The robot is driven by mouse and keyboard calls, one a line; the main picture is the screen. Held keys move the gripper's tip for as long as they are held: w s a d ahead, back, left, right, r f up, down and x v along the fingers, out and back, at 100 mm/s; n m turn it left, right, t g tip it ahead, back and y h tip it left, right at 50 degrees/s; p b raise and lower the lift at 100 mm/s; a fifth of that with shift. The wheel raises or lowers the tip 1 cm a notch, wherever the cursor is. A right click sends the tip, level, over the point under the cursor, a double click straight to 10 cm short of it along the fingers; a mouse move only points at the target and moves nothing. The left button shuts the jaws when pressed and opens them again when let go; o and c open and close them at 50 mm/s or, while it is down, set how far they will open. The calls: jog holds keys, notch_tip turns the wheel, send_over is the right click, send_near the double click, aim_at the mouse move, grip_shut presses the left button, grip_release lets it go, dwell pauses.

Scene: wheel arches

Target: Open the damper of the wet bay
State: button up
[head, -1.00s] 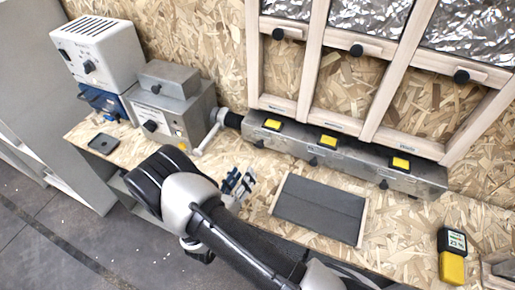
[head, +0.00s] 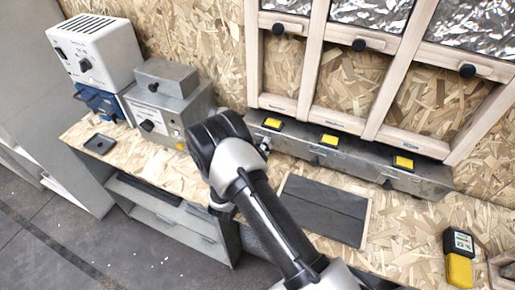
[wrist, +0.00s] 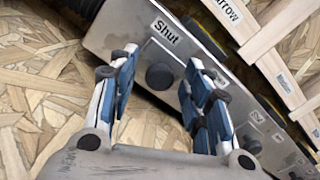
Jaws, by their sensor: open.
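A long grey metal duct box (head: 350,163) runs along the foot of the wall frame, below three bays. In the wrist view a dark round knob (wrist: 160,76) sits under a "Shut" label (wrist: 165,31) on the box front. My gripper (wrist: 160,68) is open, with its blue-padded fingers on either side of this knob; contact cannot be told. In the head view my gripper (head: 264,147) is mostly hidden. Which bay is wet cannot be told.
Yellow-faced units (head: 329,140) sit on the duct box. A dark panel (head: 322,208) lies on the bench in front. A yellow-black meter (head: 458,256) is at right. A grey metal box (head: 165,115) and a white heater-like unit (head: 95,52) stand at left.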

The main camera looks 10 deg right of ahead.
jog(key=shift+c, duration=0.2)
grip_shut()
dwell(0.5)
